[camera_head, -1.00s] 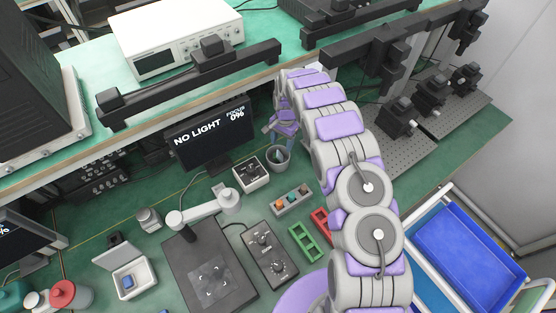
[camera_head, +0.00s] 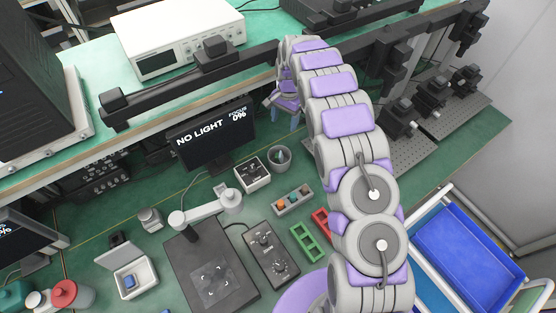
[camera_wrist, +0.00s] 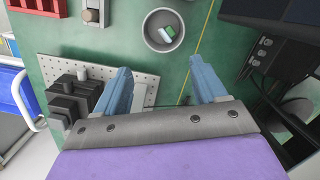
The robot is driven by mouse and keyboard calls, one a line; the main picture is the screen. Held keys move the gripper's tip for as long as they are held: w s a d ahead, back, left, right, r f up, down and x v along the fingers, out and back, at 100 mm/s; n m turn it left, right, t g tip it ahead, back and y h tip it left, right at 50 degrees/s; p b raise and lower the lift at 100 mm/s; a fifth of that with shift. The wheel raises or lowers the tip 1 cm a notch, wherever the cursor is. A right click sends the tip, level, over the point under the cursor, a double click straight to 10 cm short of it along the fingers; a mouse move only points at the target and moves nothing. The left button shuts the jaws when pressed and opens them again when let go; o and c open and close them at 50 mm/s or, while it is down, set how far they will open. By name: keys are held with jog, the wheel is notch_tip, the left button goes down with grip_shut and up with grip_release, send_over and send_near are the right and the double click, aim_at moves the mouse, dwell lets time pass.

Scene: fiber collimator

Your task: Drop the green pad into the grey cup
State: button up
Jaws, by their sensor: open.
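The grey cup (camera_head: 279,158) stands on the green bench, right of the monitor. In the wrist view the grey cup (camera_wrist: 148,42) shows from above, and a green and white pad (camera_wrist: 168,33) lies inside it. My gripper (camera_wrist: 160,88) is open, with its two blue fingers spread and nothing between them. In the head view my gripper (camera_head: 286,112) is up past the cup, partly covered by my arm. In the wrist view the cup lies ahead of the fingertips, apart from them.
A monitor (camera_head: 213,137) reading "NO LIGHT" stands left of the cup. A small box (camera_head: 253,174) stands in front of the cup. A black rail (camera_head: 190,80) runs above the bench. A perforated plate (camera_wrist: 95,70) with black mounts lies at the left in the wrist view.

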jog(key=shift+w+d+r, duration=0.1)
jog(key=shift+w+r, duration=0.1)
jog(key=shift+r, duration=1.25)
jog(key=shift+w+d+r, duration=0.1)
jog(key=shift+w+r, duration=0.05)
jog(key=shift+r, duration=1.25)
jog(key=shift+d, duration=0.1)
